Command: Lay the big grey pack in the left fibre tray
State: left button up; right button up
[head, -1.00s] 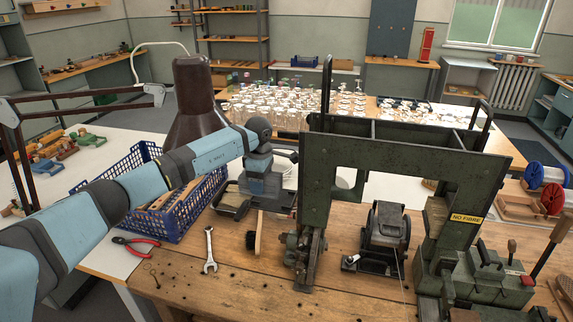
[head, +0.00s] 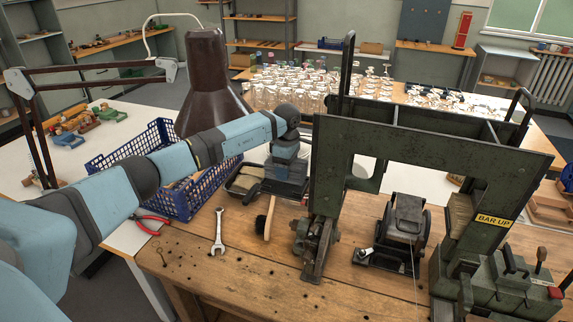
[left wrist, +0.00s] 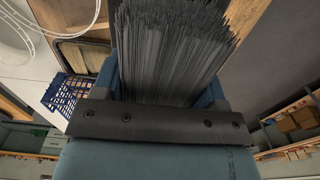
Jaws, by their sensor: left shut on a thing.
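My left gripper (head: 285,170) is shut on the big grey pack, a dense bundle of dark grey fibres (left wrist: 172,50) that fills the top middle of the left wrist view. In the head view the gripper points down at the bench, just right of a small black tray (head: 232,190) holding pale fibre. The pack itself is hard to make out there. The green tufting machine (head: 335,150) has open compartments behind its front beam, split by a divider (head: 395,115). Their floors are hidden, and I cannot tell which is the left fibre tray. My right gripper is not in view.
A blue crate (head: 205,195) stands left of the gripper. Pliers (head: 152,222), a spanner (head: 218,232) and a brush (head: 265,217) lie in front. A brown lamp shade (head: 208,80) hangs behind. The machine's sign (head: 494,221) reads BAR UP. Glassware fills the table behind.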

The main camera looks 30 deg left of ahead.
pick_arm(q)
jog(key=shift+f, duration=0.25)
jog(key=shift+b, duration=0.3)
dwell(0.7)
dwell(0.3)
jog(key=shift+f+b, duration=0.95)
jog(key=shift+f, duration=0.25)
dwell(1.5)
jog(key=o, duration=1)
jog(key=shift+o, duration=0.5)
jog(key=shift+r+p, duration=2)
jog(key=shift+r, duration=2.05)
